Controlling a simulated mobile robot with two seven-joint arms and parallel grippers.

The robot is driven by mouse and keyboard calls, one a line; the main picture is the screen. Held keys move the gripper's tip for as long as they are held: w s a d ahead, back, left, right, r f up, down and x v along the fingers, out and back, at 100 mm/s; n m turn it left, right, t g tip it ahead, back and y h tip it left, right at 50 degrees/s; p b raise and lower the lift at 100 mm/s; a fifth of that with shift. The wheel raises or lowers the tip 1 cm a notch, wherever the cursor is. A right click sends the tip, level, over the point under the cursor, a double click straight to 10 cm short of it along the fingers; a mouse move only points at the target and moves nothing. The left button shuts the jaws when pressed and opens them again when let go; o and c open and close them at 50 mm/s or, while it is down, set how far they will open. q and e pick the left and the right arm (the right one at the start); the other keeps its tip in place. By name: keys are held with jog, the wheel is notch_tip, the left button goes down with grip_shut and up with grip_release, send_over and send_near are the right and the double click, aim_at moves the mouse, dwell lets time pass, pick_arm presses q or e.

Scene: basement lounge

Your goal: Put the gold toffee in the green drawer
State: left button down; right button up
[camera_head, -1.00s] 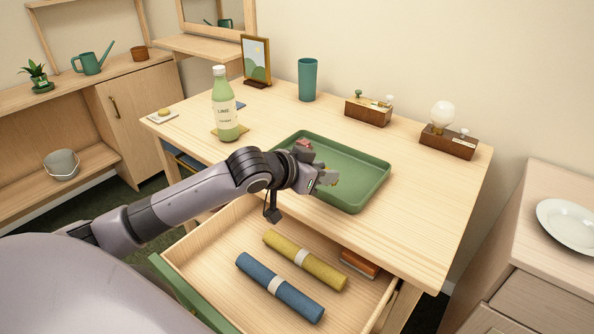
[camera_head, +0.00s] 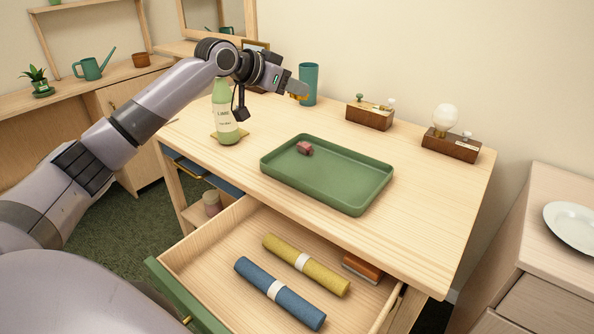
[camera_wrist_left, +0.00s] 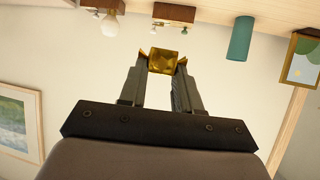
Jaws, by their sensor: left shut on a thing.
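My left gripper (camera_head: 299,91) is shut on the gold toffee (camera_wrist_left: 163,61), which shows between the fingertips in the left wrist view. In the head view the gripper is raised above the desk, beside the teal cup, and the toffee is a small gold patch at its tip. The green drawer (camera_head: 183,296) is pulled open below the desk top, with a green front and a pale wooden inside. A blue roll (camera_head: 279,293) and a yellow roll (camera_head: 306,264) lie in it, with an orange-brown thing (camera_head: 362,268) at its right. My right gripper is not in view.
A green tray (camera_head: 345,203) on the desk holds a pinkish-red piece (camera_head: 304,148). The drawer's left part has bare floor.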

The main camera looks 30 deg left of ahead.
aim_at(293, 172)
pick_arm(q)
notch_tip(293, 172, down, 20)
jog(key=shift+r+b, duration=0.15)
jog(key=shift+b, duration=0.45)
jog(key=shift+f, duration=0.2)
jog(key=c, duration=0.8)
grip_release()
jog(key=shift+r, duration=0.1)
